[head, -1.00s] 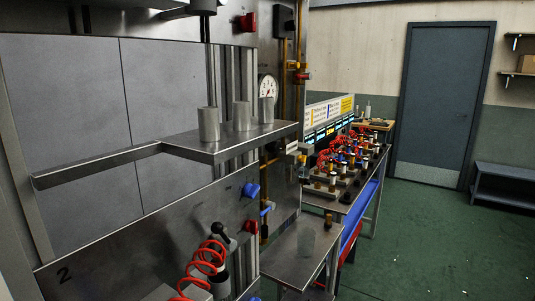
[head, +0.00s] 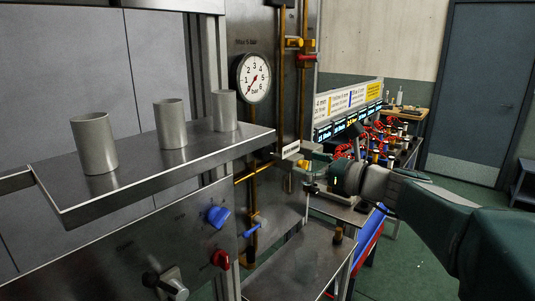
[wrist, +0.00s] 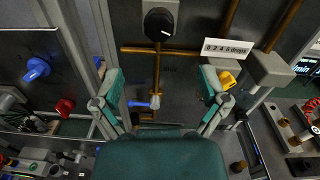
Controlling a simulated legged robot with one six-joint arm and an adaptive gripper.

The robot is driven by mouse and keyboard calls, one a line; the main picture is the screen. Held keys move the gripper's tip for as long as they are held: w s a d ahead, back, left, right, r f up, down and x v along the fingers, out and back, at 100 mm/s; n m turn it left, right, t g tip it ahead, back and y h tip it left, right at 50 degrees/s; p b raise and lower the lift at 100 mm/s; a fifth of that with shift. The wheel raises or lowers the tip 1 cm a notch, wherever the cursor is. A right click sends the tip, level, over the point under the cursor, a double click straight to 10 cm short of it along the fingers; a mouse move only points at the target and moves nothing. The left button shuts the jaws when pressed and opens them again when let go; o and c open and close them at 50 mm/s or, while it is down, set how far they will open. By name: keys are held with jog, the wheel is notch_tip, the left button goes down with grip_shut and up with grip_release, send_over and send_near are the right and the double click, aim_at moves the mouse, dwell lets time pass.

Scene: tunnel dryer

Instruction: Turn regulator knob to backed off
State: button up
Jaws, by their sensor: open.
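A round black knob with a white pointer mark (wrist: 159,24) shows at the top of the wrist view, where brown pipes meet; it appears to be the regulator knob. In the head view I cannot make it out behind the shelf edge. A white-faced pressure gauge (head: 253,78) is on the panel, its needle pointing to the lower left. My gripper (wrist: 161,82) is open and empty, its fingers wide apart; the knob appears ahead of and between them, apart from both. In the head view my gripper (head: 312,174) is at the panel's right edge.
A metal shelf (head: 70,213) with three grey cylinders juts out left. Below are a blue knob (head: 216,215), a red knob (head: 220,258) and a blue lever (wrist: 138,104).

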aim_at(269, 153)
jog(key=x, duration=1)
jog(key=shift+w+a, duration=0.2)
jog(key=shift+a, duration=0.15)
jog(key=c, duration=1.1)
